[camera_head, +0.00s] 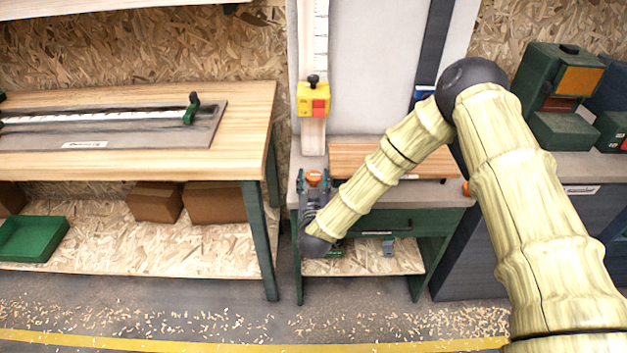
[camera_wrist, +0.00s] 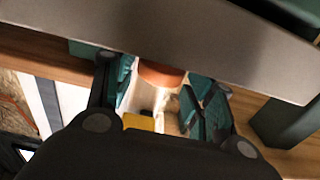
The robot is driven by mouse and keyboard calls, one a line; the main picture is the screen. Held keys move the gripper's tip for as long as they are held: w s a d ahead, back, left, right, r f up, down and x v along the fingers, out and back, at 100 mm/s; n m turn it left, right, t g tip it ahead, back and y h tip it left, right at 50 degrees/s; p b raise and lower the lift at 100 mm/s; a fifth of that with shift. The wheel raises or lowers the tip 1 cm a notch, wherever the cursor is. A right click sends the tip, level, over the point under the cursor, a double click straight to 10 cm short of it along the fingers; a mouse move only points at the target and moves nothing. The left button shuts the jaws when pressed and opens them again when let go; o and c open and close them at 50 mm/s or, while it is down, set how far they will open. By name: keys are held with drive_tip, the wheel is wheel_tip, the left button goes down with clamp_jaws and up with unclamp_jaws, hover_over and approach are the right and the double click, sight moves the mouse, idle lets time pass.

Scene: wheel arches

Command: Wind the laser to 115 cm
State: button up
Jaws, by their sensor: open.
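The yellow laser unit (camera_head: 306,93) with a red face and a black knob on top (camera_head: 313,79) sits on an upright white scale (camera_head: 320,35). The scale's figures are too small to read. My gripper (camera_head: 313,184) is open, low in front of the bench below the laser unit. An orange round part (camera_head: 314,176), possibly a winding knob, shows at its fingertips. In the wrist view my gripper's teal pads (camera_wrist: 163,88) stand apart on either side of an orange-brown round part (camera_wrist: 160,76). Contact cannot be told. A yellow patch (camera_wrist: 140,122) shows between the fingers.
The bench (camera_head: 440,194) has a wooden board and a green drawer (camera_head: 400,222) under its top. A wooden table (camera_head: 235,105) with a long ruler jig (camera_head: 110,116) stands left. Green machines (camera_head: 560,130) stand right. The floor in front (camera_head: 250,320) is clear except for shavings.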

drive_tip(key=c, duration=0.7)
drive_tip(key=shift+a+m+h, duration=0.1)
drive_tip(key=shift+m+h, duration=0.2)
drive_tip(key=shift+h, duration=0.2)
drive_tip(key=m+h, duration=0.1)
drive_tip(key=h, duration=0.1)
drive_tip(key=m+g+h, duration=0.1)
drive_tip(key=h, duration=0.1)
drive_tip(key=a+m+h, duration=0.1)
drive_tip(key=m+h, duration=0.1)
drive_tip(key=shift+w+g+b, duration=0.15)
drive_tip(key=shift+g+b, duration=0.15)
drive_tip(key=m+g+h, duration=0.4)
drive_tip(key=h, duration=0.1)
drive_tip(key=m+g+h+b, duration=0.1)
drive_tip(key=m+h, duration=0.1)
drive_tip(key=shift+w+a+g+h, duration=0.3)
drive_tip(key=shift+w+g, duration=0.05)
drive_tip(key=shift+g, duration=0.05)
drive_tip(key=shift+r, duration=0.1)
drive_tip(key=o, duration=0.7)
